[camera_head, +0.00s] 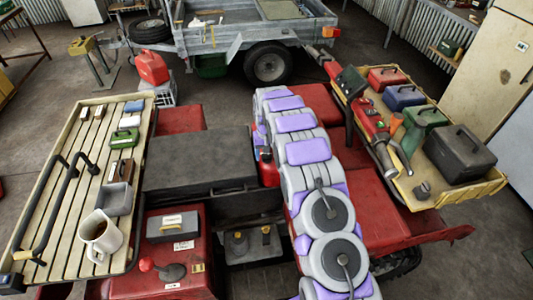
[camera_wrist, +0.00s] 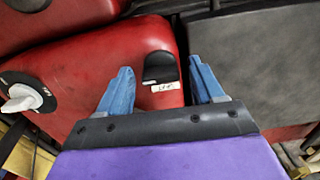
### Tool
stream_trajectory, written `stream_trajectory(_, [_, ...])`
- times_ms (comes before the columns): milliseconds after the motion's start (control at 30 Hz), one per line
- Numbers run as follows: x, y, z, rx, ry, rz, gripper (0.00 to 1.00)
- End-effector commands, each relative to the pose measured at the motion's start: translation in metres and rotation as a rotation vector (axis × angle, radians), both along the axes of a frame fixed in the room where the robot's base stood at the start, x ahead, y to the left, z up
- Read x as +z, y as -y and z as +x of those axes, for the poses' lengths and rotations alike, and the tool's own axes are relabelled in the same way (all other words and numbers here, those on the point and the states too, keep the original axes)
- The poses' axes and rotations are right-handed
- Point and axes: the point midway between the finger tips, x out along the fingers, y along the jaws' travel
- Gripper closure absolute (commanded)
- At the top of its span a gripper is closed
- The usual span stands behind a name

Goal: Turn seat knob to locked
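In the wrist view, my gripper (camera_wrist: 160,65) has two blue fingers spread apart with nothing between them. Beyond and between the fingertips, a small black rounded fitting (camera_wrist: 160,66) sits on the red bodywork above a white label (camera_wrist: 166,87). The label is too small to read surely. At the left edge, a knob with a white handle (camera_wrist: 22,97) sits on a black dial; its handle lies tilted. I cannot tell which of these is the seat knob. The dark seat (camera_wrist: 255,50) is at the right. It also shows in the head view (camera_head: 200,160); my gripper cannot be made out there.
A slatted rack (camera_head: 62,165) at the left carries a mug (camera_head: 101,235) and black bars. A rear tray (camera_head: 455,190) at the right holds several cases. A red-balled lever (camera_head: 147,264) stands low left. A trailer (camera_head: 235,35) stands behind on the floor.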

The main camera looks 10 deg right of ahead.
Motion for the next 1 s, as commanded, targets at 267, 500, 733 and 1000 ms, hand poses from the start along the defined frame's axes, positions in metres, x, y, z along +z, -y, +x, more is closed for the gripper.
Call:
stream_trajectory(267, [0.001,0.000,0.001,0.001,0.004,0.000,0.30])
stream_trajectory(500, [0.028,0.000,0.003,0.001,0.007,0.000,0.30])
stream_trajectory(733, [0.079,-0.001,0.004,0.001,0.008,0.001,0.30])
stream_trajectory(1000, [0.137,-0.001,0.004,0.001,0.009,0.000,0.30])
